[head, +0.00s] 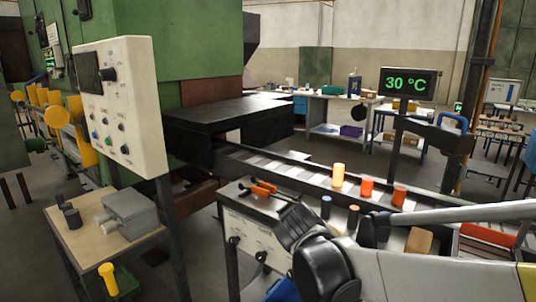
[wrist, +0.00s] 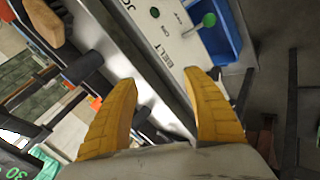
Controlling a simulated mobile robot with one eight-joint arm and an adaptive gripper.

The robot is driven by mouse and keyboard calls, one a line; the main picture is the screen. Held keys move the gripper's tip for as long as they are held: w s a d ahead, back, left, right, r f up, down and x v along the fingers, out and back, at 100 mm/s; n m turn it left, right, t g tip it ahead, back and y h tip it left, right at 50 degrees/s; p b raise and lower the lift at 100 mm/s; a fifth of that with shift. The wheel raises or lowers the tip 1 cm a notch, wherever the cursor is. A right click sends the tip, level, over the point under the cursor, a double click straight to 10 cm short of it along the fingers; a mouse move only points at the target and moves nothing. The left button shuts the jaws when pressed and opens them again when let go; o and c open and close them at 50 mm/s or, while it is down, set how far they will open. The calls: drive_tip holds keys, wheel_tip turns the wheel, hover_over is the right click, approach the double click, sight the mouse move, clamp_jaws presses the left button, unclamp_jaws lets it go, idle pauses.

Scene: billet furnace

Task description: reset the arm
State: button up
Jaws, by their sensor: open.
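My gripper (wrist: 160,76) shows in the wrist view, with two yellow fingers spread apart and nothing between the tips. Beyond the fingers is a pale panel (wrist: 185,45) lettered "BELT", with green knobs and a blue bin (wrist: 225,25) beside it. In the head view my arm comes in from the lower right, with its dark joints in front of the control stand (head: 255,235). The gripper fingers cannot be made out in the head view.
Darker cylinders (head: 326,207) stand nearer. A sign (head: 408,84) reads 30 °C. A control panel (head: 123,105) and wooden table (head: 90,245) stand left.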

drive_tip(key=s+d+m+y, duration=0.1)
drive_tip(key=s+m+y, duration=0.1)
drive_tip(key=s, duration=0.8)
drive_tip(key=s+d+m+y, duration=0.2)
drive_tip(key=s+m+y, duration=0.1)
drive_tip(key=s, duration=0.7)
drive_tip(key=shift+s+d+f+m, duration=0.3)
drive_tip(key=shift+f+m, duration=0.05)
drive_tip(key=shift+m, duration=0.05)
